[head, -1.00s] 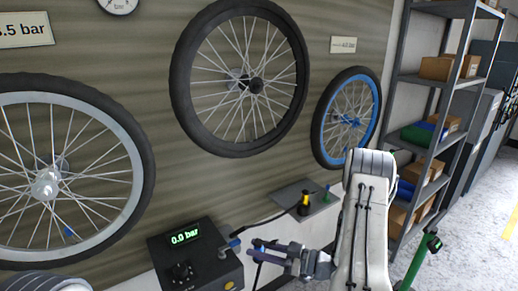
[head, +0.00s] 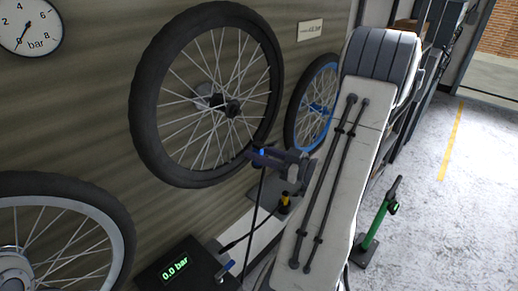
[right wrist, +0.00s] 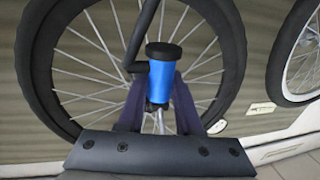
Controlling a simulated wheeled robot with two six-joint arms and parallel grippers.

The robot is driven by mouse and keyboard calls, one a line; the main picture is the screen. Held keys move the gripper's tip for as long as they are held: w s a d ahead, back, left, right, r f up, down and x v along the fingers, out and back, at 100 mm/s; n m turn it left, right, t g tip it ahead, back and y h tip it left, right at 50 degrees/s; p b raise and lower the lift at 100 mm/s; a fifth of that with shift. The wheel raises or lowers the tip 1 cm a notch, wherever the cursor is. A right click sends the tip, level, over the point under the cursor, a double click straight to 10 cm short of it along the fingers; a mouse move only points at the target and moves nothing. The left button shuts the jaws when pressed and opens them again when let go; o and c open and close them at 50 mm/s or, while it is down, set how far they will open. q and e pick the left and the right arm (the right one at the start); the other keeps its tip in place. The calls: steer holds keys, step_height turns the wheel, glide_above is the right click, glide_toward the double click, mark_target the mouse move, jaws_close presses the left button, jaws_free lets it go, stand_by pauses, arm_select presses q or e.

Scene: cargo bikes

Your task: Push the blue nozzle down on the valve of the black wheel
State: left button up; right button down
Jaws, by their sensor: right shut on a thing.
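The black wheel (head: 146,110) hangs on the wall left of centre in the head view. My right gripper (head: 257,156) is at its lower right edge, shut on the blue nozzle (head: 262,151). In the right wrist view the blue nozzle (right wrist: 159,82) sits between the two fingers (right wrist: 160,105), with a black cap and a black hose leading off. The black wheel (right wrist: 35,70) and its spokes fill the background there. I cannot make out the valve, nor whether the nozzle touches the wheel. My left gripper is not in view.
A pump box (head: 165,275) reading 0.0 bar stands at the bottom. A silver-rimmed wheel (head: 115,235) is lower left and a blue-rimmed wheel (head: 290,115) right. A yellow-and-black nozzle (head: 284,201) stands on a shelf below my gripper. A green stand (head: 377,225) is on the floor at right.

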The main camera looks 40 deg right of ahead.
steer(key=shift+w+d+x, duration=0.1)
steer(key=shift+d+x, duration=0.25)
steer(key=shift+x, duration=1.6)
steer(key=shift+w+d+x, duration=0.1)
steer(key=shift+d+x, duration=0.25)
steer(key=shift+x, duration=1.65)
steer(key=shift+w+d+x, duration=0.1)
steer(key=shift+d+x, duration=0.3)
steer(key=shift+x, duration=1.55)
steer(key=shift+f+b, duration=0.85)
steer(key=shift+f, duration=0.05)
steer(key=c, duration=0.5)
jaws_free()
steer(key=shift+o, duration=0.5)
steer(key=shift+s, duration=0.1)
